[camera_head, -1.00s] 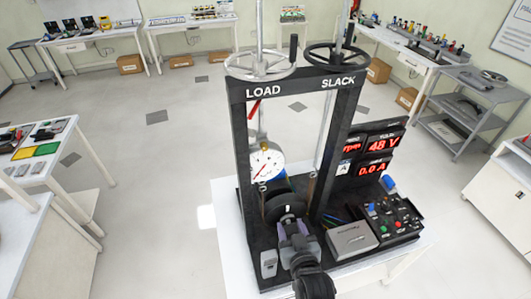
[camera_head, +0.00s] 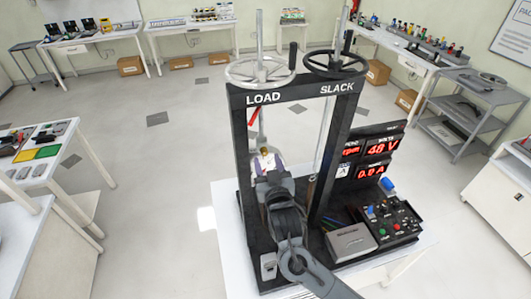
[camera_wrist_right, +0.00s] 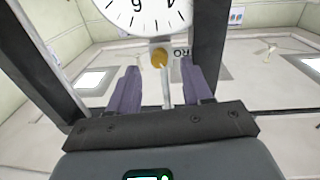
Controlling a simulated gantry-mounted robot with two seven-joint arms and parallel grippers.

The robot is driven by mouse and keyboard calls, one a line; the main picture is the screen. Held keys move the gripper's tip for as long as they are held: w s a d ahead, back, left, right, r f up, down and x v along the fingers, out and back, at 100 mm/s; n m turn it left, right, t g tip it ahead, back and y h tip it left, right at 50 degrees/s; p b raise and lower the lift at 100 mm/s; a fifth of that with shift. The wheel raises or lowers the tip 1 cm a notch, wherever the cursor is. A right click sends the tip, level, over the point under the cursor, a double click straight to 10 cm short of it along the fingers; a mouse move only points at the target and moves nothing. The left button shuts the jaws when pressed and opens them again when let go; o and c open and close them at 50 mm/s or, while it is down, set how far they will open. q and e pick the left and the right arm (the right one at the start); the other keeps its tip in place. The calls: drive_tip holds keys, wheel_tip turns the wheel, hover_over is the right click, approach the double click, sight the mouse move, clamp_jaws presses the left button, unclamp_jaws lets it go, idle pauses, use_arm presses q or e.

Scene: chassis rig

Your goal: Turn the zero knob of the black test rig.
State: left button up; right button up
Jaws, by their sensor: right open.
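The black test rig (camera_head: 238,150) stands on a white table, with its LOAD and SLACK handwheels on top. In the right wrist view, the brass-coloured zero knob (camera_wrist_right: 159,57) sits at the edge of the white dial gauge (camera_wrist_right: 145,14), beside a partly visible label. My right gripper (camera_wrist_right: 159,80) is open, its purple fingers either side of the knob in the picture, with gaps between; whether they reach its depth I cannot tell. In the head view my right gripper (camera_head: 267,160) is in front of the gauge and hides most of it. My left gripper is not in view.
The rig's dark posts flank my right gripper. Red digital displays (camera_head: 376,160), a control panel (camera_head: 390,220) and a grey box (camera_head: 351,242) are on the rig's right side. Side tables and a shelf cart (camera_head: 470,105) stand apart, with open floor between.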

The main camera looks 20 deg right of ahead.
sight(265, 154)
drive_tip(key=shift+w+d+p, duration=0.15)
drive_tip(key=shift+w+p, duration=0.25)
drive_tip(key=shift+w, duration=1.3)
drive_tip(key=c, duration=0.9)
clamp_jaws()
